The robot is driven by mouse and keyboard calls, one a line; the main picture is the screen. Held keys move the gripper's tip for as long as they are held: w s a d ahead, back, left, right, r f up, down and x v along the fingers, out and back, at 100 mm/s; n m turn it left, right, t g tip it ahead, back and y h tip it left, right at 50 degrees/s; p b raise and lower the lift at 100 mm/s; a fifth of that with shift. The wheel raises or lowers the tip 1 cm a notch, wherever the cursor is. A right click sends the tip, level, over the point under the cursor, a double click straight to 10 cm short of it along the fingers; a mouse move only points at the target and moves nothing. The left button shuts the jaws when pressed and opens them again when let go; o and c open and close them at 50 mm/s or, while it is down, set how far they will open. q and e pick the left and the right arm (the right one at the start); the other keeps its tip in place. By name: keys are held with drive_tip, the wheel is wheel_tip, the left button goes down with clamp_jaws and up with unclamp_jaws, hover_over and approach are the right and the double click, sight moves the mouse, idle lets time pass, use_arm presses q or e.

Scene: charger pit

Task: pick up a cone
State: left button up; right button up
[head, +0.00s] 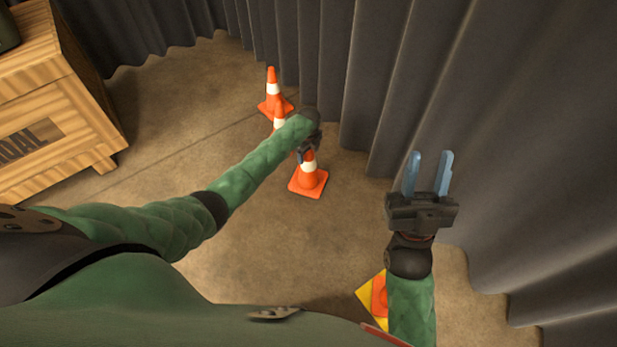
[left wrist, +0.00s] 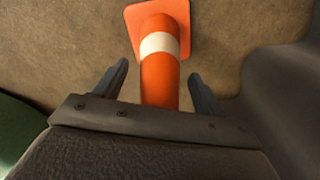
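An orange cone with a white band (head: 309,181) stands on the floor right at my left gripper (head: 308,153) in the head view. In the left wrist view the same cone (left wrist: 160,60) lies between the two open fingers of the left gripper (left wrist: 160,88), with gaps on both sides. Its tip is hidden by the gripper body. Two more cones stand farther back: one (head: 272,90) near the curtain, and one (head: 279,116) partly hidden behind my left forearm. My right gripper (head: 428,175) is open and empty, raised in front of the curtain.
Dark curtains (head: 400,80) run along the back and right. A wooden crate (head: 50,100) stands at the left. A yellow and orange object (head: 372,297) lies partly hidden behind my right arm. The floor between crate and cones is clear.

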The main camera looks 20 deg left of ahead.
use_arm(q)
drive_tip(key=c, duration=1.3)
drive_tip(key=shift+r, duration=0.15)
